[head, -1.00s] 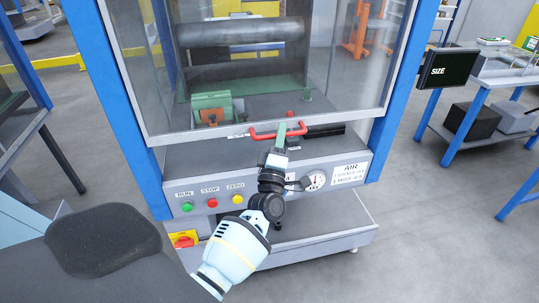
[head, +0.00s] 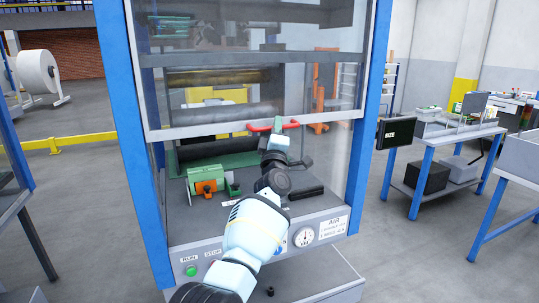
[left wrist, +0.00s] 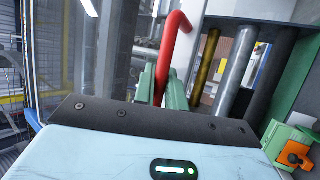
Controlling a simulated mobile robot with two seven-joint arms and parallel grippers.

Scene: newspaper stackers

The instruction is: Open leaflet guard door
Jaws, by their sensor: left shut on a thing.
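The clear guard door (head: 250,95) of the blue-framed machine is partly raised, with its metal lower rail (head: 190,130) above an open gap at the front. A red handle (head: 290,125) sits on that rail. My left gripper (head: 275,132) is at the handle, and its arm hides part of it. In the left wrist view, the green fingers (left wrist: 158,85) are shut on the red handle (left wrist: 172,50). My right gripper is in neither view.
Through the gap show a green and orange unit (head: 206,180) and dark rollers (head: 215,147). The front panel has a green button (head: 191,270) and a gauge (head: 304,237). A blue-legged table (head: 450,140) stands right. Open floor lies between.

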